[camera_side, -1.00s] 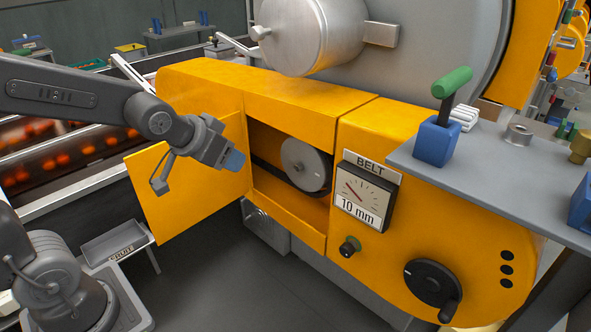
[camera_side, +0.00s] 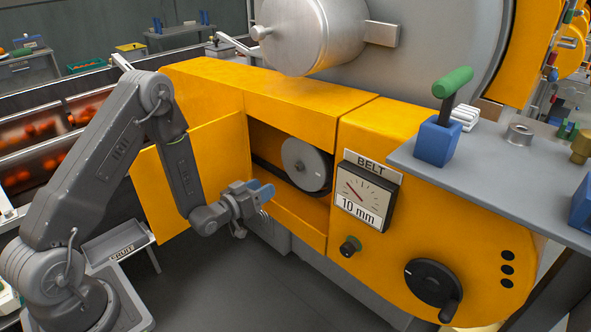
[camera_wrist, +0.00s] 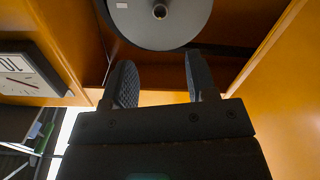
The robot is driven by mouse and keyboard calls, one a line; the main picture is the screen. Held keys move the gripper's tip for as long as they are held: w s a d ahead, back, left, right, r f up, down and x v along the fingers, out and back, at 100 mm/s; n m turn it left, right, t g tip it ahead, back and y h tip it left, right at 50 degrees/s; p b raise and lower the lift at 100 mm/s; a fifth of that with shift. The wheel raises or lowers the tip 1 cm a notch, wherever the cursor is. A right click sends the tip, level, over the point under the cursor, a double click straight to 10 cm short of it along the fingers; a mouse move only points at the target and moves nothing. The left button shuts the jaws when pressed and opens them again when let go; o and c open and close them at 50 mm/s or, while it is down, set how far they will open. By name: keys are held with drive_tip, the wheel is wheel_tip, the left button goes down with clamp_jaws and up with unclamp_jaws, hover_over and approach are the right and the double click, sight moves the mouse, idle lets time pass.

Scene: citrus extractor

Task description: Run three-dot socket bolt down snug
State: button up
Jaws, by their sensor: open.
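Three black dots (camera_side: 507,269) run in a column at the right end of the yellow housing. Left of them is a black hand crank (camera_side: 433,283). I cannot make out a separate socket bolt there. My gripper (camera_side: 262,192) is open and empty in front of the housing's open bay, left of and below the grey pulley (camera_side: 306,164). In the wrist view my open gripper (camera_wrist: 160,82) has its two fingers apart, with the pulley (camera_wrist: 158,20) and its centre hub beyond them.
The yellow door (camera_side: 165,190) stands open behind my arm. The BELT gauge (camera_side: 363,197) reads 10 mm, with a small black knob (camera_side: 350,246) below. A grey shelf (camera_side: 500,175) at the right holds a blue block with a green-handled tool (camera_side: 447,110). A labelled tray (camera_side: 118,243) stands lower left.

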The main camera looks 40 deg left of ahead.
sight(300, 167)
drive_tip(key=w, duration=1.3)
drive_tip(key=shift+w+f, duration=0.2)
drive_tip(key=shift+w, duration=0.1)
drive_tip(key=c, duration=0.9)
